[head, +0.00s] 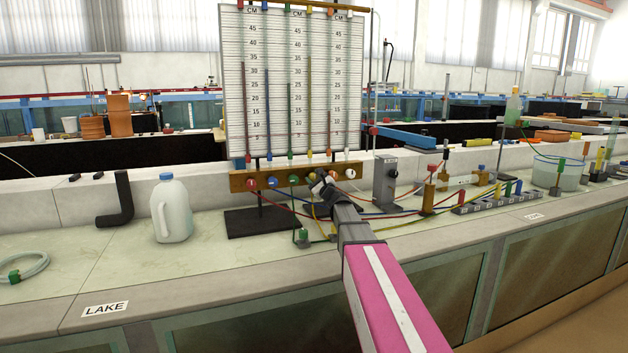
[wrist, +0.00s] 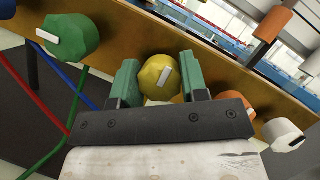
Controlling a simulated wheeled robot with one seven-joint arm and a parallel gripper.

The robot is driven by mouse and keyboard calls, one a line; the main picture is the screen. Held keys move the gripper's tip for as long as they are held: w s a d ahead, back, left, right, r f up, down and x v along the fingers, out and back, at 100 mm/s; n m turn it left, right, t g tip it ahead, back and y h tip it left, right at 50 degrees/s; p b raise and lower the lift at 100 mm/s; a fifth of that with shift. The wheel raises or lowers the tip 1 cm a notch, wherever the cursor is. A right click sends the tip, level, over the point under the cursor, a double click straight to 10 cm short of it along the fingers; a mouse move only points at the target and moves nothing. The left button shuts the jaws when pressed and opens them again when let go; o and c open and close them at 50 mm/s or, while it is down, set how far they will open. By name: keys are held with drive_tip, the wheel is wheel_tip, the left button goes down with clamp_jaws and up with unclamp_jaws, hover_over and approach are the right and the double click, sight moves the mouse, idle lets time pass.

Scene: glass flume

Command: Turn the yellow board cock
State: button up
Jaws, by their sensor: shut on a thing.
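The yellow board cock (wrist: 158,78) is a round knob with a pale bar mark across its face, on the wooden rail (wrist: 215,62) of the manometer board. In the wrist view my gripper (wrist: 160,80) has one green finger on each side of it and is shut on it. The pale bar lies tilted. In the head view my gripper (head: 319,185) reaches the rail below the scale board (head: 290,80) and mostly hides this cock. The green cock (wrist: 70,38) is left of it; the orange cock (wrist: 238,102) and white cock (wrist: 283,135) are to its right.
Red, blue and green tubes hang below the rail. A white jug (head: 171,212) and a black elbow pipe (head: 117,202) stand left on the bench. A grey stand (head: 385,183) and a row of small colored fittings (head: 488,196) are on the right.

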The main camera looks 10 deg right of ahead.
drive_tip(key=shift+m, duration=0.3)
drive_tip(key=o, duration=0.9)
drive_tip(key=shift+s, duration=0.15)
drive_tip(key=v, duration=1)
drive_tip(key=shift+s+f, duration=0.2)
drive_tip(key=shift+s, duration=0.05)
drive_tip(key=shift+d, duration=0.1)
